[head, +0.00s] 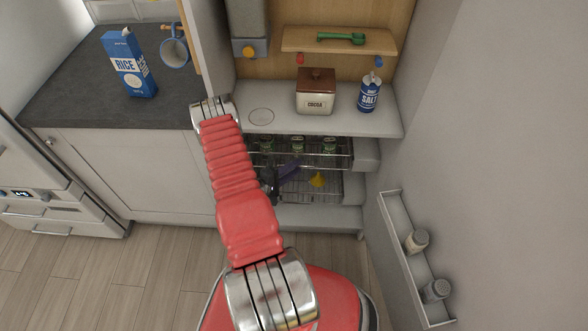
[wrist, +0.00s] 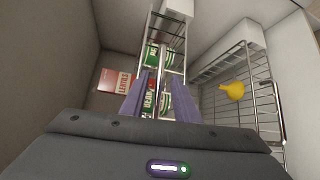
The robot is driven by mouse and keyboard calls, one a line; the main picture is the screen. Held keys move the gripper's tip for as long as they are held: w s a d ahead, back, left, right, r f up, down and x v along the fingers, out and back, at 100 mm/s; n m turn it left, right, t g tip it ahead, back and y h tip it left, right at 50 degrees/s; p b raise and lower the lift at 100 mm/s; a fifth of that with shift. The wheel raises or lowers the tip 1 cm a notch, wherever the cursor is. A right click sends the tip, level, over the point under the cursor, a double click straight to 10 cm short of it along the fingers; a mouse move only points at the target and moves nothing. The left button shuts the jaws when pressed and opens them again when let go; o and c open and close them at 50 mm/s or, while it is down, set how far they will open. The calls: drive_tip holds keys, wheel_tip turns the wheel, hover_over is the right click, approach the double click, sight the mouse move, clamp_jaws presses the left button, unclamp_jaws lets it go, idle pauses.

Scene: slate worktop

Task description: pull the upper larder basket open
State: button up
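The upper larder basket (head: 313,167) is a wire basket in the tall cupboard, holding several green-labelled cans (head: 298,145). It looks pushed in, above the lower basket (head: 330,190). My gripper (head: 288,170) is in front of the baskets, partly behind my red arm in the head view. In the wrist view its purple fingers (wrist: 161,82) are apart, with a bright rail of the upper basket (wrist: 159,62) between them in the picture. Gaps show beside the rail; contact cannot be told. Part of the cans is hidden behind the fingers.
A yellow funnel (wrist: 232,90) lies in the lower basket. A red-and-white lentils box (wrist: 117,82) shows left in the wrist view. Above are a cocoa jar (head: 315,92) and salt tin (head: 369,93). The cupboard door with a rack (head: 397,240) stands open at right.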

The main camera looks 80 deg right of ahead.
drive_tip(key=shift+c, duration=0.3)
clamp_jaws()
idle(0.3)
